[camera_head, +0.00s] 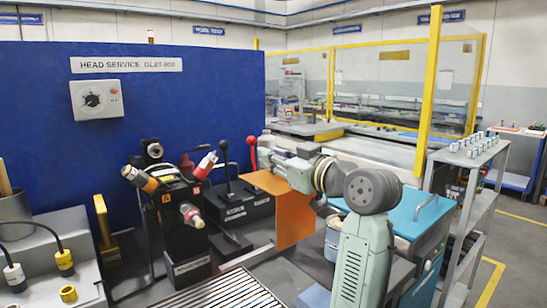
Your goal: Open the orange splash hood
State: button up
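The orange splash hood (294,218) is a thin folded sheet in the middle of the camera_head view. Its flat top slopes away to the left, and its front panel hangs down towards the bench. My arm reaches in from the lower right and passes over the hood's right side, hiding part of it. My gripper (268,147) is at the arm's far left end, above and behind the hood's top. Its fingers are small and unclear, so I cannot tell whether they are open or touch the hood.
A lever with a red knob (251,141) stands just left of my gripper. A black turret-like unit (182,215) with coloured connectors is further left, before a blue panel (190,90). A teal box (408,215) is right of my arm, beside a grey shelf rack (468,170).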

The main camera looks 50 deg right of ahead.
jog(key=shift+o, duration=0.8)
jog(key=v, duration=1.2)
jog(key=shift+f, duration=0.1)
